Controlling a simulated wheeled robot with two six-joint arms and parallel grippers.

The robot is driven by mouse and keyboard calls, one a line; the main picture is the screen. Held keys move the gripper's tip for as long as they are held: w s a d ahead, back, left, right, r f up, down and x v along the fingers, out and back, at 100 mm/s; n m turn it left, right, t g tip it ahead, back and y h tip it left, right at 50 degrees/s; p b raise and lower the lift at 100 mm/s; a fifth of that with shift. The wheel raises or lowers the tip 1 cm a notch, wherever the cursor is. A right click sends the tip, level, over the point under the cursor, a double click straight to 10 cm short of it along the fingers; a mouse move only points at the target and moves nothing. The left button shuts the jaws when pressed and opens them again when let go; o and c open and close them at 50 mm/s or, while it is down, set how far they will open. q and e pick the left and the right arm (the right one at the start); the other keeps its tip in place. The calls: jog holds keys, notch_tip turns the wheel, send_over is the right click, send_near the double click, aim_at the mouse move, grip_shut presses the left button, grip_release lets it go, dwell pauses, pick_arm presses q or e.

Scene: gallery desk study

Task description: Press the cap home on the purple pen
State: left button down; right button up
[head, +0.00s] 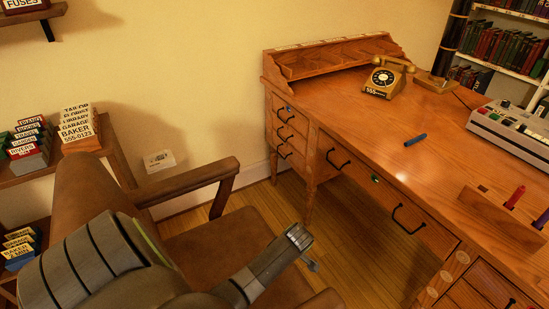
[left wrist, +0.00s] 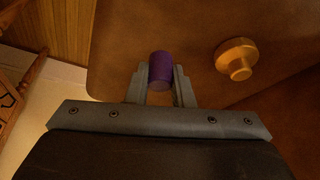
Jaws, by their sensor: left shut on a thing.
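My left gripper (head: 312,265) is over the brown chair seat, short of the desk, in the head view. In the left wrist view its fingers (left wrist: 160,92) are shut on a short purple cylinder (left wrist: 161,69), which looks like the purple cap. I cannot make out the cap in the head view. A wooden pen block (head: 489,218) stands at the desk's right front, with a red pen (head: 516,196) and a bluish-purple pen (head: 542,219) upright in it. I cannot tell whether the latter is the purple pen. My right gripper is out of view.
A blue pen (head: 415,139) lies on the desk (head: 350,115). A gold telephone (head: 389,78) stands at the back and a grey keyed machine (head: 512,124) at right. The chair armrest (head: 188,181) is near my arm. A round golden knob (left wrist: 236,60) shows in the left wrist view.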

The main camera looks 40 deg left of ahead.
pick_arm(q)
jog(key=shift+r+p, duration=0.35)
jog(key=shift+r, duration=1.35)
